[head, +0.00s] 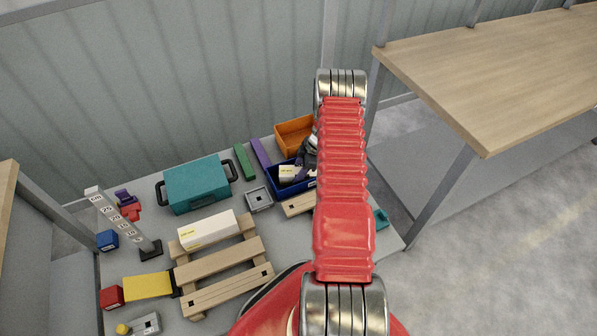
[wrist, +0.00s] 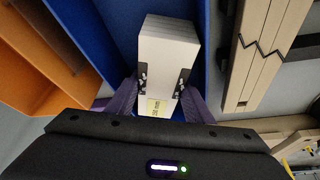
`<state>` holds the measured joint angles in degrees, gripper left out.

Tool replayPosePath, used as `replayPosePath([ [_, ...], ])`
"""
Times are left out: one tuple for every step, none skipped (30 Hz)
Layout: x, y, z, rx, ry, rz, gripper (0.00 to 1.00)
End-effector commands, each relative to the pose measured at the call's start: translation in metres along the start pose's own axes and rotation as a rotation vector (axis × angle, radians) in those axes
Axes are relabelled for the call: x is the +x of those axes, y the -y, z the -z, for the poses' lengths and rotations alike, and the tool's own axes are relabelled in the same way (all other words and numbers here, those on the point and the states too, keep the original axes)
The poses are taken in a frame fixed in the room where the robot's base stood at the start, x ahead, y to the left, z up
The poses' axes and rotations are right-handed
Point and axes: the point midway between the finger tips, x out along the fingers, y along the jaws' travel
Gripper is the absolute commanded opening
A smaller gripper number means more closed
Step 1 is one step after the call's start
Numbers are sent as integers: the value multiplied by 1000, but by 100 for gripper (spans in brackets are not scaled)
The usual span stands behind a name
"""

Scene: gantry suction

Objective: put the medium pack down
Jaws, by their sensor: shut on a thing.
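The medium pack is a white box with a yellow label. In the wrist view the pack (wrist: 168,45) sits between the jaws of my gripper (wrist: 163,82), which is shut on its two sides. Blue walls of the blue bin (wrist: 70,35) show on both sides of the pack. In the head view the pack (head: 288,172) shows within the outline of the blue bin (head: 282,187), with my gripper (head: 301,173) partly hidden behind my red arm. I cannot tell whether the pack touches the bin floor.
An orange bin (head: 294,135) stands behind the blue bin. A teal case (head: 196,186) and a wooden pallet (head: 222,267) bearing a longer white pack (head: 208,231) lie to the left. Green (head: 244,161) and purple (head: 260,153) bars lie close by. A wooden bench (head: 495,70) stands right.

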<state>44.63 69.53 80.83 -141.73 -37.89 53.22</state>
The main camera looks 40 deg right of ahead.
Motion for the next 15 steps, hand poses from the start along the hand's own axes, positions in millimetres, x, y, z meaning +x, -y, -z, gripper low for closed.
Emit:
replayPosePath([
  [-1, -1, 0, 0, 0, -1, 8],
  [-1, -1, 0, -1, 0, -1, 8],
  [-1, -1, 0, 0, 0, -1, 8],
  [-1, -1, 0, -1, 0, -1, 8],
  [-1, 0, 0, 0, 0, -1, 8],
  [0, 0, 0, 0, 0, -1, 8],
  [1, 0, 0, 0, 0, -1, 8],
  [1, 0, 0, 0, 0, 0, 8],
  [2, 0, 0, 0, 0, 0, 49],
  [2, 0, 0, 0, 0, 0, 51],
  [2, 0, 0, 0, 0, 0, 53],
  [2, 0, 0, 0, 0, 0, 54],
  [2, 0, 0, 0, 0, 0, 54],
  [2, 0, 0, 0, 0, 0, 54],
  [2, 0, 0, 0, 0, 0, 54],
])
